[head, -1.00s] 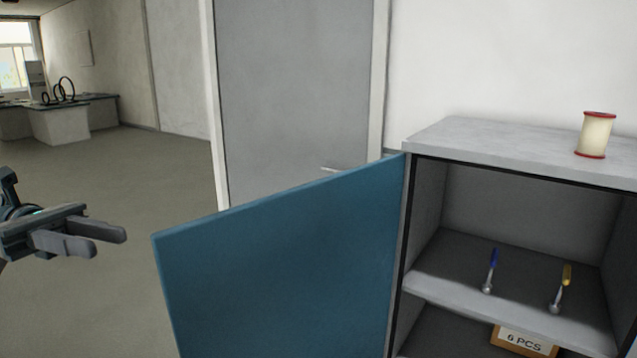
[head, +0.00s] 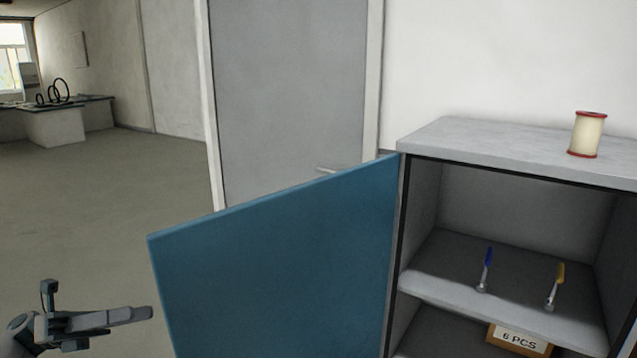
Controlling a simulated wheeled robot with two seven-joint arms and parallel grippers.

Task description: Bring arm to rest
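My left gripper (head: 135,315) is at the lower left of the head view, seen nearly edge-on, left of the open blue cabinet door (head: 270,265). Its fingers point right and overlap in the picture, so the gap between them does not show. I see nothing held at the fingertips. My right gripper is not in the picture.
The grey cabinet (head: 460,140) stands open at the right, with a blue-handled tool (head: 486,268) and a yellow-handled tool (head: 556,285) on its shelf. A box marked "6 PCS" (head: 520,342) is below. A spool (head: 587,135) stands on top. Open floor (head: 110,210) lies left.

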